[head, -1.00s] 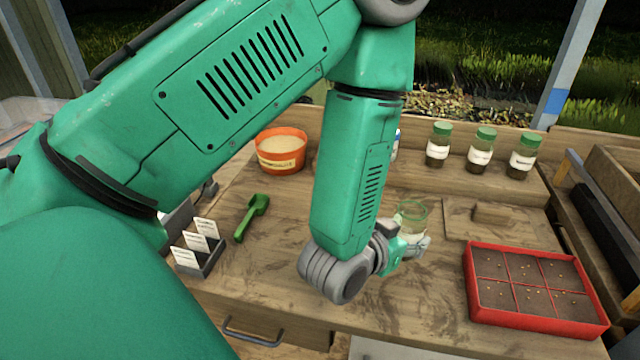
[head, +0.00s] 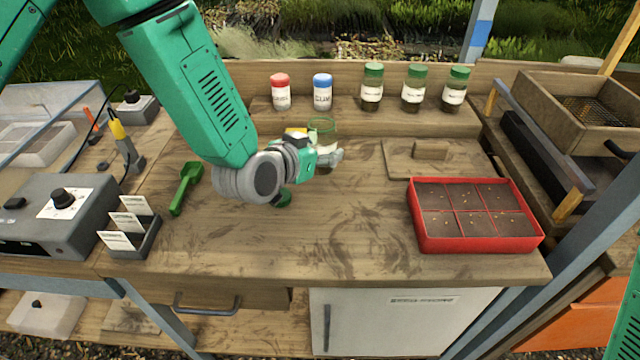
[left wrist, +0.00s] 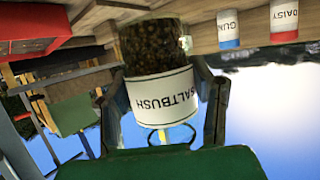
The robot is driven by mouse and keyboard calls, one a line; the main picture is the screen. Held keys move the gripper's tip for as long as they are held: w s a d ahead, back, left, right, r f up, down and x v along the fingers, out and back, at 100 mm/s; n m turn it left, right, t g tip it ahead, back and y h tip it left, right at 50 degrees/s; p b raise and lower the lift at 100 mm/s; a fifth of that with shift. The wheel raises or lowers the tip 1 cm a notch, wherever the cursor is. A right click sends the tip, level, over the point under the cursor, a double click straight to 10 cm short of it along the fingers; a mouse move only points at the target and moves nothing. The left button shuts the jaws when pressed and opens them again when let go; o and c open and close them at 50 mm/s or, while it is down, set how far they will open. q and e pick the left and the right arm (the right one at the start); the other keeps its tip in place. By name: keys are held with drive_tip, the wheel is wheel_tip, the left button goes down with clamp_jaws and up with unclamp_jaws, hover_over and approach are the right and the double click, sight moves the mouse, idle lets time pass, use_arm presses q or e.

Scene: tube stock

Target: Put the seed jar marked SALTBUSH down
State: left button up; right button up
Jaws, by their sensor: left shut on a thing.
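The seed jar (head: 322,128) is clear glass with a green-tinted open rim. In the left wrist view its white label reads SALTBUSH (left wrist: 162,92), upside down, with dark seeds in the jar. My left gripper (head: 328,157) is shut around the jar, with a finger on each side of the label. The jar looks roughly upright over the back middle of the bench; I cannot tell whether its base touches the wood. My right gripper is not in view.
On the back shelf stand a red-capped jar (head: 280,92), a blue-capped GUM jar (head: 322,92) and three green-lidded jars (head: 413,90). A red seed tray (head: 472,245) is at right, a green scoop (head: 186,188) at left. The bench's front middle is clear.

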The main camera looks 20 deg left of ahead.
use_arm(q)
wheel_tip(320, 180, down, 5)
drive_tip(key=shift+w+r, duration=0.1)
drive_tip(key=shift+r, duration=0.05)
drive_tip(key=f, duration=0.4)
drive_tip(key=shift+d, duration=0.25)
drive_tip(key=shift+f, duration=0.25)
drive_tip(key=shift+a, duration=0.1)
drive_tip(key=shift+f, duration=0.1)
drive_tip(key=o, duration=1.4)
drive_tip(key=shift+c, duration=0.2)
